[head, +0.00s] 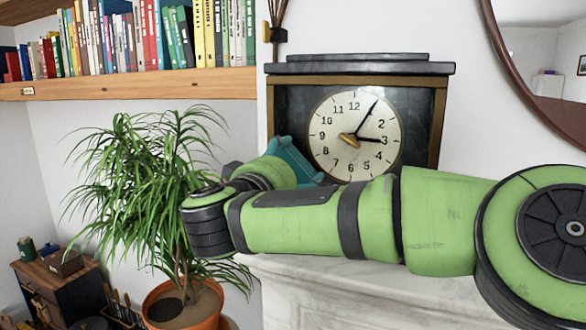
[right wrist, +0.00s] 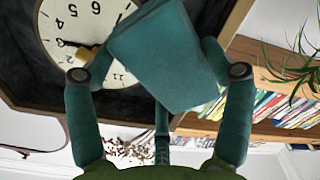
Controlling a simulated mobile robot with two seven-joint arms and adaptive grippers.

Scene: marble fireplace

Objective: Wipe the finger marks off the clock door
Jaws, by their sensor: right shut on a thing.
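The clock (head: 354,140) stands on the mantel, with a round cream face in a dark door panel (head: 291,108) edged in brown. Its face also shows upside down in the right wrist view (right wrist: 95,62). My right gripper (right wrist: 160,72) is shut on a teal, block-like cloth or sponge (right wrist: 165,58), held at the clock's lower left. I cannot tell whether it touches the door. In the head view my right forearm hides the clock's lower edge. I can make out no finger marks. My left gripper is not in view.
A potted plant (head: 160,180) with long leaves stands left of the clock, close by my right wrist. A wooden bookshelf (head: 150,82) is above it. A round mirror (head: 510,60) hangs at right. The marble mantel (head: 330,285) lies below my arm.

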